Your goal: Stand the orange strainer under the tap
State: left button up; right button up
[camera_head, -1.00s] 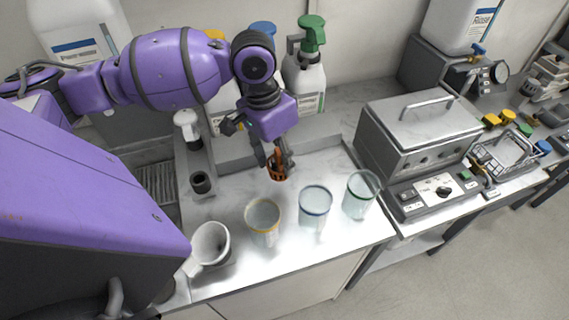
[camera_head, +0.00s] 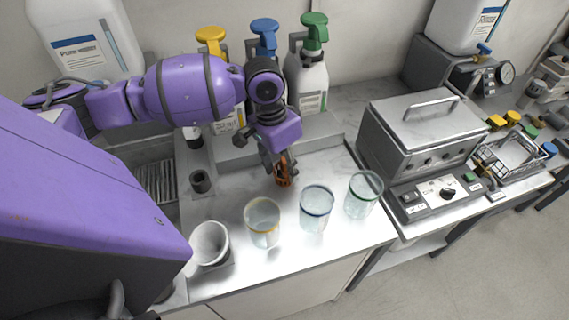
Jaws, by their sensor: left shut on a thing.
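My left gripper (camera_head: 279,162) is shut on the orange strainer (camera_head: 284,176), which is small and partly hidden by the fingers. It holds the strainer above or at the steel worktop, behind the row of glass beakers; I cannot tell whether the strainer touches the surface. A blue-handled tap (camera_head: 484,49) shows at the back right, by the white Rinse container (camera_head: 468,22) on a grey block. The strainer is well to the left of this tap. My right gripper is not in view.
A yellow-rimmed beaker (camera_head: 262,222), a blue-rimmed beaker (camera_head: 316,208) and a green-rimmed beaker (camera_head: 363,194) stand along the front. A white mug (camera_head: 209,243) is at left. Pump bottles (camera_head: 309,82) stand behind. A steel bath (camera_head: 421,130) and a wire basket (camera_head: 507,160) lie right.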

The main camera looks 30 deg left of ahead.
pick_arm(q)
jog(key=o, duration=0.9)
